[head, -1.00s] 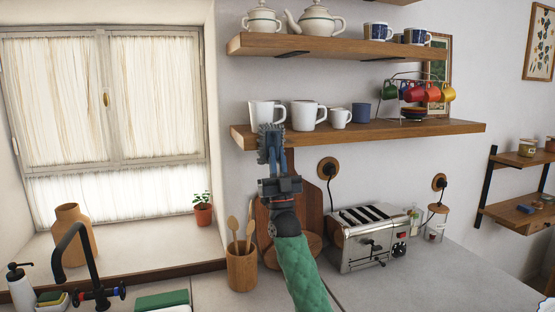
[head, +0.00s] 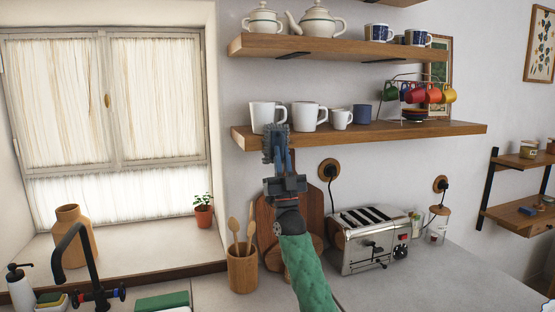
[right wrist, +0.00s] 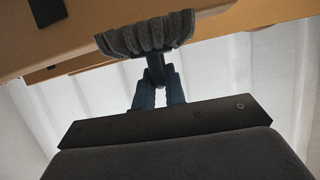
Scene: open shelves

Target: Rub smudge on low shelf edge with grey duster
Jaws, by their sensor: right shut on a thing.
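The low shelf (head: 400,135) is a wooden board with mugs on it. My right gripper (head: 283,163) is raised at the left part of its front edge. It is shut on the grey duster (head: 275,142), which is ribbed and upright. In the right wrist view the duster (right wrist: 150,35) sits at the wooden shelf edge (right wrist: 225,18), above my blue fingers (right wrist: 158,92); whether it presses on the wood is hard to tell. I see no smudge; the duster covers part of the edge. My left gripper is not in view.
White mugs (head: 308,116) stand on the shelf just behind the duster. A mug rack (head: 417,95) is farther right. Below are cutting boards (head: 312,215), a utensil pot (head: 242,270) and a toaster (head: 370,240). The shelf's front edge is clear to the right.

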